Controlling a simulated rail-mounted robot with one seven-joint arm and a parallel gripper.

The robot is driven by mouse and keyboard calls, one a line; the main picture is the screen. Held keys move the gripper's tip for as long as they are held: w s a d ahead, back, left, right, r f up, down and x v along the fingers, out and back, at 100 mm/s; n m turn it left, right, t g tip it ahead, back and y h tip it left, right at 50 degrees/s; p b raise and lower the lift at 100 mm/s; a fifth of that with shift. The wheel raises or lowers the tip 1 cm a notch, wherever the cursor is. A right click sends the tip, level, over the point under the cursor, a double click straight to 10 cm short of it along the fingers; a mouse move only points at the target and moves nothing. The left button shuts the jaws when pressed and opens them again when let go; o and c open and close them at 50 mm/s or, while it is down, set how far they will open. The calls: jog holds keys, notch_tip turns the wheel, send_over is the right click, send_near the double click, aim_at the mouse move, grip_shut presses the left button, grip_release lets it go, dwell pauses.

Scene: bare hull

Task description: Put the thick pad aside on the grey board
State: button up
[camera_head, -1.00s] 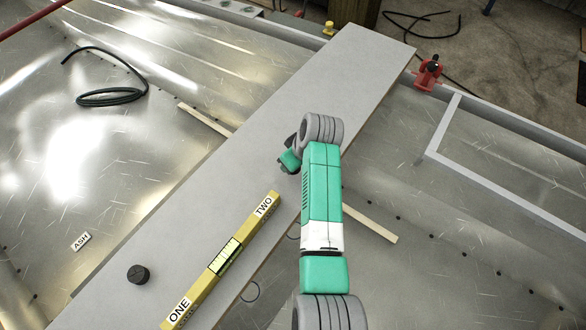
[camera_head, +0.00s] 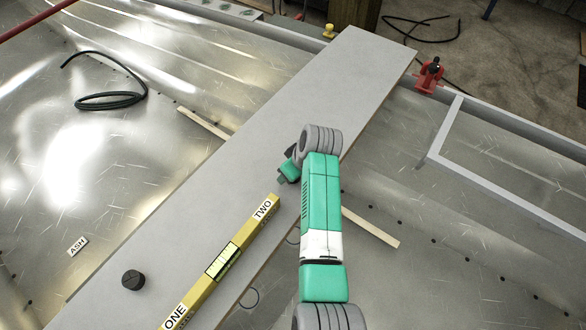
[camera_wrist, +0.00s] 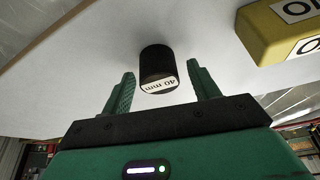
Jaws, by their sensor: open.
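In the wrist view, a black round pad (camera_wrist: 156,66) with a white "40 mm" label on its end face shows beyond and between my fingertips. My gripper (camera_wrist: 160,85) is open, with nothing held. In the head view my gripper (camera_head: 287,169) is over the grey board (camera_head: 270,108), near the end of the yellow level marked TWO. A black round pad (camera_head: 132,280) stands on the board left of the level's ONE end. I cannot tell whether both views show the same pad. Around my gripper, the board is partly hidden by my arm.
The yellow level (camera_head: 222,262) lies along the board's right edge; one end shows in the wrist view (camera_wrist: 280,30). A wooden strip (camera_head: 370,227) sticks out under the board. A red clamp (camera_head: 428,74) is at its far right. The board's far half is clear.

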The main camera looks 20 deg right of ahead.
jog(key=p+v, duration=0.5)
jog(key=v, duration=0.7)
jog(key=w+a+r+m+t+h, duration=0.1)
jog(key=a+r+t, duration=0.25)
jog(key=r, duration=0.65)
jog(key=w+a+r+m+t+h, duration=0.1)
jog(key=a+r+t, duration=0.25)
jog(key=r, duration=0.75)
jog(key=a+r+m+t+h, duration=0.1)
jog(key=a+r+t+h, duration=0.3)
jog(key=r, duration=0.6)
jog(key=s+a+r+t+y, duration=0.1)
jog(key=s+a+r+t, duration=0.2)
jog(key=s+r, duration=0.3)
jog(key=s+a+r+m+t+y, duration=0.1)
jog(key=s+a+r+t, duration=0.2)
jog(key=s+r, duration=0.3)
jog(key=s+a+r+t+y, duration=0.2)
jog(key=s+r, duration=0.4)
jog(key=r, duration=0.3)
jog(key=shift+a+t, duration=0.4)
jog(key=shift+t, duration=0.5)
jog(key=shift+f, duration=0.1)
